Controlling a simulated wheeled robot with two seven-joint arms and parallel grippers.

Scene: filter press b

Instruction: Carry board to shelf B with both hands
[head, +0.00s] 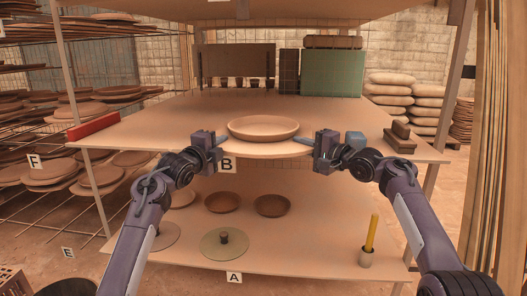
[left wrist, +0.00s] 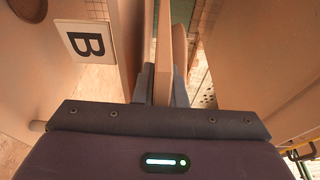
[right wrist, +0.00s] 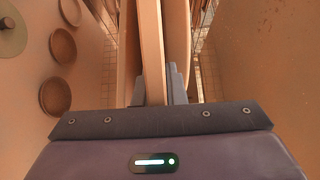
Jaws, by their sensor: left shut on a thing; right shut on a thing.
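The round board (head: 262,151) is level at the front edge of shelf B (head: 150,125), with a wide clay plate (head: 263,127) on it. My left gripper (head: 223,142) is shut on the board's left edge. My right gripper (head: 311,143) is shut on its right edge. The board shows edge-on between the fingers in the left wrist view (left wrist: 162,50) and the right wrist view (right wrist: 152,50). The label B (head: 227,165) hangs below the shelf's front edge. I cannot tell whether the board touches the shelf.
A red block (head: 94,127) lies on shelf B at left. A blue block (head: 355,139) and brown blocks (head: 399,138) are at right. A green box (head: 332,73) stands at the back. Shelf A (head: 300,258) below holds bowls and a yellow-handled tool (head: 371,233). Shelf B's middle is clear.

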